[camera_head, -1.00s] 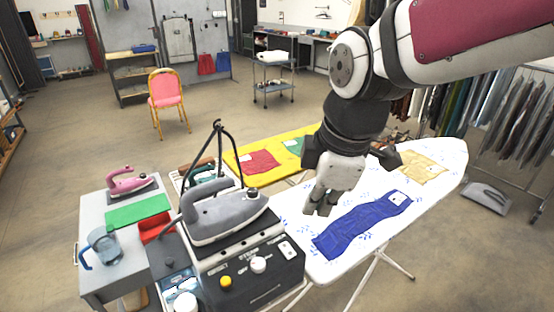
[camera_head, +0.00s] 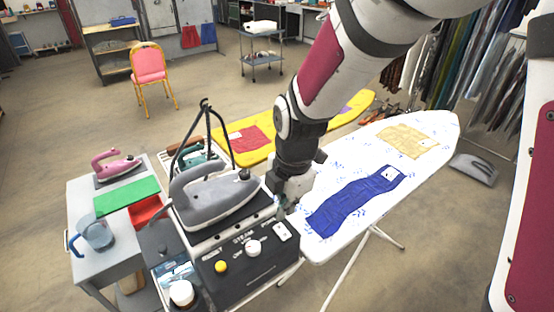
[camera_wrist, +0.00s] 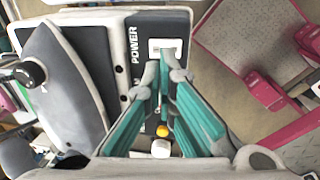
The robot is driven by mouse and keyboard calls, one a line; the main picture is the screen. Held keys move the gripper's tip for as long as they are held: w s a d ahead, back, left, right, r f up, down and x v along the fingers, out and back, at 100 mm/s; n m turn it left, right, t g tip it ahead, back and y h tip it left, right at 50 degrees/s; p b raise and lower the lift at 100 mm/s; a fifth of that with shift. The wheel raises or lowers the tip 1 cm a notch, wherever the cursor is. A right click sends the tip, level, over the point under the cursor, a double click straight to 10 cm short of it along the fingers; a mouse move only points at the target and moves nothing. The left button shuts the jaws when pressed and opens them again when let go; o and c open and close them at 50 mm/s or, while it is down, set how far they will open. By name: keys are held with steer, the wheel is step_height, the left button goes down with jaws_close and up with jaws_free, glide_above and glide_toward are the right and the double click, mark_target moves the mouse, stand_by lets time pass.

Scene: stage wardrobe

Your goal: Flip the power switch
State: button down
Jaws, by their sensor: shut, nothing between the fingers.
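The power switch (camera_head: 282,230) is a small white rocker on the sloped front panel of the dark grey steam station (camera_head: 250,262). In the wrist view the white switch (camera_wrist: 165,45) sits beside the word POWER, just beyond my fingertips. My gripper (camera_head: 284,209) is shut and empty, pointing down right behind the switch in the head view. In the wrist view the gripper (camera_wrist: 165,68) has its tips overlapping the switch's near edge. I cannot tell whether they touch it, or which way the rocker is tilted.
A grey iron (camera_head: 213,199) rests on the station, left of my gripper. A yellow button (camera_head: 221,266) and white knob (camera_head: 253,247) share the panel. An ironing board (camera_head: 330,180) with blue cloth (camera_head: 352,203) stands right. A side table (camera_head: 92,195) stands left.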

mark_target(281, 229)
steer(key=shift+w+a+f+p, duration=0.15)
steer(key=shift+w+f, duration=0.05)
steer(key=shift+f, duration=1.3)
steer(key=shift+w+a+f+p, duration=0.1)
steer(key=shift+w+f+p, duration=0.05)
steer(key=shift+f, duration=1.3)
steer(key=shift+w+a+f+g, duration=0.15)
steer(key=shift+a+f+g, duration=0.05)
steer(key=shift+f+g, duration=0.2)
steer(key=shift+w+f+g+h+b, duration=0.25)
steer(key=shift+g+h+b, duration=0.35)
steer(key=shift+b, duration=0.25)
steer(key=shift+s, duration=0.1)
steer(key=shift+s+d, duration=0.1)
steer(key=shift+s, duration=0.05)
